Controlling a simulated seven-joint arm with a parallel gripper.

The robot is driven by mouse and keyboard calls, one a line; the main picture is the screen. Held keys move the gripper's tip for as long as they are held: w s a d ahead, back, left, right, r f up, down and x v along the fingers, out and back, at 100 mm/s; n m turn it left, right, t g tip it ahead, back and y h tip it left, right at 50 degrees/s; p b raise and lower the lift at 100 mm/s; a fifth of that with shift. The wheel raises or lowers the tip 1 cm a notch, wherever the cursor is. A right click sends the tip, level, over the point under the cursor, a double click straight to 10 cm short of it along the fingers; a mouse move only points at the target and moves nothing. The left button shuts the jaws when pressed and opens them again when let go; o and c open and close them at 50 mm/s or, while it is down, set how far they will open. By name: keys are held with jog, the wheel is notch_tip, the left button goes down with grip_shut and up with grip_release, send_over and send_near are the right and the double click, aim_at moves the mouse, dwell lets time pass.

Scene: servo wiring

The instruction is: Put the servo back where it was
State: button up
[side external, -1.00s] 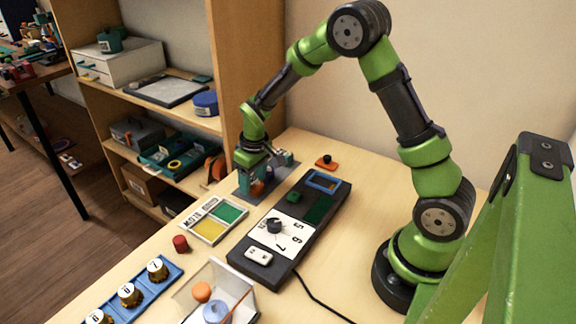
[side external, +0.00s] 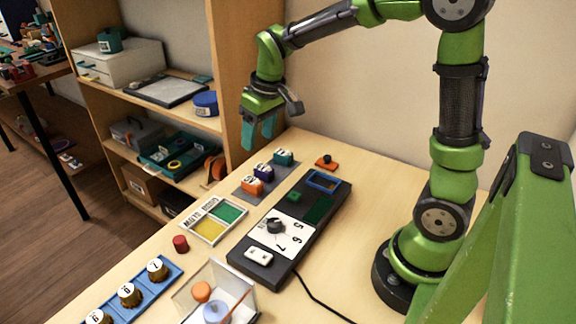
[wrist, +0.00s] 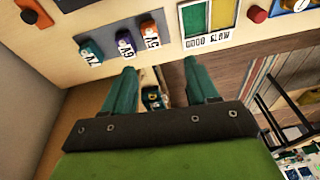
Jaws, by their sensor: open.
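Three small servos with white printed labels stand in a row on a grey mat (side external: 238,190). They are an orange servo (side external: 253,188), a purple servo (side external: 264,172) and a teal servo (side external: 283,157) at the far end. In the wrist view the teal (wrist: 90,51), purple (wrist: 125,42) and orange (wrist: 150,34) servos lie along the mat near the top. My gripper (side external: 259,134) is open and empty, raised above and apart from the servos. Its two teal fingers (wrist: 160,70) point toward the table in the wrist view, with nothing between them.
A black console (side external: 265,215) with a dial, a green block and a blue-framed recess stands right of the mat. A tray with green and yellow panels (side external: 212,221) lies in front. A red knob (side external: 180,244), clear bin (side external: 215,292) and blue knob strip (side external: 130,296) are nearer. Shelves stand behind.

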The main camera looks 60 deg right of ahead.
jog(key=s+a+r+m+t, duration=0.1)
jog(key=s+a+r+t, duration=0.1)
jog(key=s, duration=0.6)
jog(key=s+a+r+m+t+y, duration=0.1)
jog(key=s+a+r+m+t, duration=0.1)
jog(key=s, duration=0.6)
jog(key=shift+a+r+t+y, duration=0.35)
jog(key=shift+a+r, duration=0.45)
jog(key=shift+r, duration=0.35)
